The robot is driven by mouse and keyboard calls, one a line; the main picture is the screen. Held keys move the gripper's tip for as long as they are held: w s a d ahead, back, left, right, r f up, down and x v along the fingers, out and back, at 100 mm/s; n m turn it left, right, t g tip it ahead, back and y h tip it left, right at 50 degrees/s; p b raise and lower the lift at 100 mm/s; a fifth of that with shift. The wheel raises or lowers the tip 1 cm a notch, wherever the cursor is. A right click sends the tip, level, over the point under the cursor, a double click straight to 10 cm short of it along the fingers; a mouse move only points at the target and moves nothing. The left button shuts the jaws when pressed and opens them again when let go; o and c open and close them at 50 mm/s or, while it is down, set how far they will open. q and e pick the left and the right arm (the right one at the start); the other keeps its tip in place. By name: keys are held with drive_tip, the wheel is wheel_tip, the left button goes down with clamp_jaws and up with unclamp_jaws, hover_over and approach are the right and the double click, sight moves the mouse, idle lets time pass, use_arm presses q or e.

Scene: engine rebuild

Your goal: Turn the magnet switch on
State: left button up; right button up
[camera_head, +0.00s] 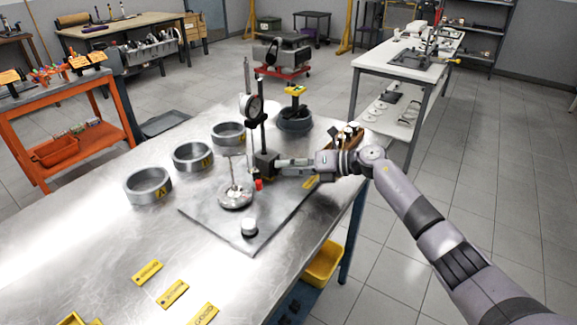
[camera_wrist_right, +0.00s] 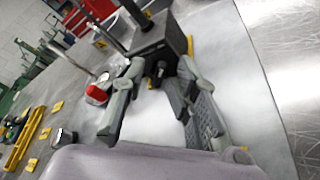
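The magnetic base is a dark block (camera_head: 264,163) standing on a flat grey plate (camera_head: 250,225) on the metal table; a post and a round dial gauge (camera_head: 251,107) rise from it. In the right wrist view the dark block (camera_wrist_right: 160,38) is just ahead of my right gripper (camera_wrist_right: 160,72). A small dark knob, apparently the switch (camera_wrist_right: 157,74), shows on its near face between the fingertips. The two fingers are apart, one on each side of it; contact cannot be told. In the head view my right gripper (camera_head: 284,165) reaches the block from the right. My left gripper is not in view.
A round metal part (camera_head: 235,195) with a thin rod and a small cylinder (camera_head: 249,228) stand on the plate. A red part (camera_head: 258,184) is close beside the block. Metal rings (camera_head: 148,186) stand left; a dark ring-shaped part (camera_head: 295,121) stands behind.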

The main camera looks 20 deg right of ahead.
drive_tip(key=shift+d, duration=0.15)
drive_tip(key=shift+v, duration=3.9)
drive_tip(key=shift+s, duration=0.1)
